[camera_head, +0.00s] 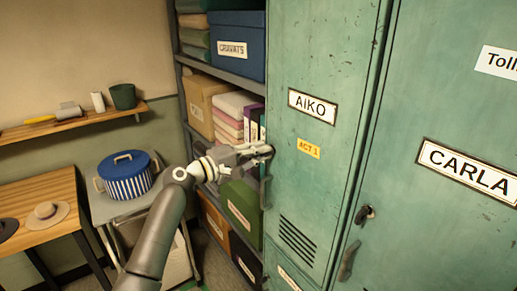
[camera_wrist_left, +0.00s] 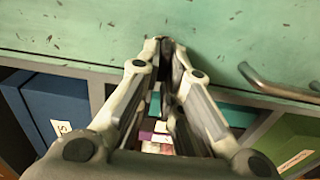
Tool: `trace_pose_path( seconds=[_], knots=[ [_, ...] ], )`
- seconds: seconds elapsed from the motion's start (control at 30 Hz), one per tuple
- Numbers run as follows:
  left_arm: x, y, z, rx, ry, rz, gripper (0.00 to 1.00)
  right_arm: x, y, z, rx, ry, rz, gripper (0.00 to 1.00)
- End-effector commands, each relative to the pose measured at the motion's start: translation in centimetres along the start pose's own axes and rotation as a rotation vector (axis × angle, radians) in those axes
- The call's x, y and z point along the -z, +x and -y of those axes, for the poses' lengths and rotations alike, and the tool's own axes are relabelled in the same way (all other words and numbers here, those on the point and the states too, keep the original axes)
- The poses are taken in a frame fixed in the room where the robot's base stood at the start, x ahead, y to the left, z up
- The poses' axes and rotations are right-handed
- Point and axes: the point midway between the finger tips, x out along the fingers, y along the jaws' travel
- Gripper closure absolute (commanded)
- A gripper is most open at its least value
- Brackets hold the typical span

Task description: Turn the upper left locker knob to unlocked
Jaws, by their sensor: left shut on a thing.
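The upper left locker (camera_head: 318,60) is a green metal door with an AIKO label (camera_head: 312,105) and a yellow ACT 1 tag (camera_head: 308,148). My left gripper (camera_head: 266,150) is at the door's left edge, shut on the locker's small dark knob. In the left wrist view, the fingertips (camera_wrist_left: 166,46) meet around the dark knob (camera_wrist_left: 166,52) against the green door. The fingers hide most of the knob, so its turned position cannot be told. The door's handle (camera_head: 265,192) is just below; it also shows in the left wrist view (camera_wrist_left: 280,88). My right gripper is not in view.
The CARLA locker (camera_head: 440,100) on the right has its own knob (camera_head: 365,214) and handle (camera_head: 349,260). Shelves with boxes, including a blue CRAVATS box (camera_head: 238,45) and a green box (camera_head: 241,205), stand left of the lockers. A striped pot (camera_head: 126,185) stands further left.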

Motion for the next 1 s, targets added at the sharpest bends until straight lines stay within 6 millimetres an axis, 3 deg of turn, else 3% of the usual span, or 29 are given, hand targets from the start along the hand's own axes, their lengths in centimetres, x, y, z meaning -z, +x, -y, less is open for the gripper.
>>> trace_pose_path(
  seconds=[0.5,0.53,0.7,1.0],
  knots=[
    [0.04,-0.01,0.07,0.0,-0.02,-0.001,1.0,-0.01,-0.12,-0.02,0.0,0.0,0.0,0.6],
    [0.03,-0.01,0.08,0.0,-0.02,-0.001,0.9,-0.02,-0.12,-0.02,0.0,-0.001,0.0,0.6],
    [0.02,0.0,0.07,0.0,-0.019,-0.001,0.71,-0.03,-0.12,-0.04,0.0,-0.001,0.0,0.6],
    [0.02,-0.08,0.06,0.0,-0.017,-0.001,0.71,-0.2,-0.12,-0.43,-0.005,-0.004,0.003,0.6]
  ],
)
